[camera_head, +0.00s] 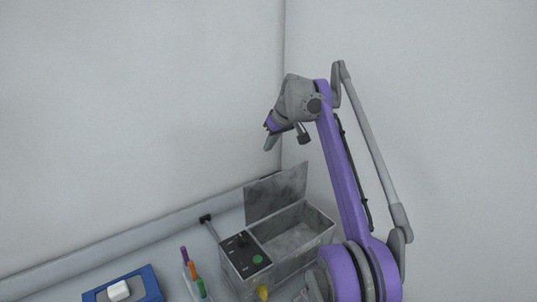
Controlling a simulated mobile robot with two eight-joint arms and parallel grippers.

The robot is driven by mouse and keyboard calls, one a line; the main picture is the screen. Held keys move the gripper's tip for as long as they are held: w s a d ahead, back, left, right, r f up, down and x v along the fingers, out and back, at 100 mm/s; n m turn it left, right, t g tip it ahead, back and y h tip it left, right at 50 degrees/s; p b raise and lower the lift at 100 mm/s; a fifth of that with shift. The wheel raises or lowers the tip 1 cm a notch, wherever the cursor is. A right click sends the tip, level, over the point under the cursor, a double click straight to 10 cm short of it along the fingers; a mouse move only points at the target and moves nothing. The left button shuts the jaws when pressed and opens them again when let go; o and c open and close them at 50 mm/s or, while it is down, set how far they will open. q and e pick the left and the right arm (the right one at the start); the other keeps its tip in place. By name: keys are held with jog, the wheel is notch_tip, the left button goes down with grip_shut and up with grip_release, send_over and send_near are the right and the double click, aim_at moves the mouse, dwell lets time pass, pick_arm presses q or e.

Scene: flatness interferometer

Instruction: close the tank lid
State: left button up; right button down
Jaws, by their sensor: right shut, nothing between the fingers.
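The grey tank (321,224) stands at the bottom centre of the view, with an open basin that looks empty. Its flat grey lid (276,192) stands up, tilted open along the tank's back edge. My right gripper (269,141) is above the lid, apart from it, with its fingers pointing down and to the left. It is shut and holds nothing. My right arm hides part of the tank's right front side. My left gripper is not in view.
A control panel with a green button (258,259) sits left of the basin, with a yellow knob (263,292) below it. Coloured markers (192,270) and a blue tray (150,283) with a white block (118,291) lie further left. Walls close off the back and right.

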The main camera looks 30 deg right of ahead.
aim_at(274, 189)
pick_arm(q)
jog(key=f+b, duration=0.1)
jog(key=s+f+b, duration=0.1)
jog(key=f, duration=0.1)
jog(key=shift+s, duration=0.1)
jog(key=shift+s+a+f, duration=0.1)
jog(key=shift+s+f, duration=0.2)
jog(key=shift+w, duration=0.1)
pick_arm(e)
notch_tip(274, 189, down, 9)
jog(key=shift+w, duration=0.3)
jog(key=shift+a, duration=0.15)
pick_arm(q)
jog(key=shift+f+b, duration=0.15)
jog(key=shift+b, duration=0.15)
pick_arm(e)
jog(key=shift+s+r, duration=0.1)
jog(key=shift+s, duration=0.1)
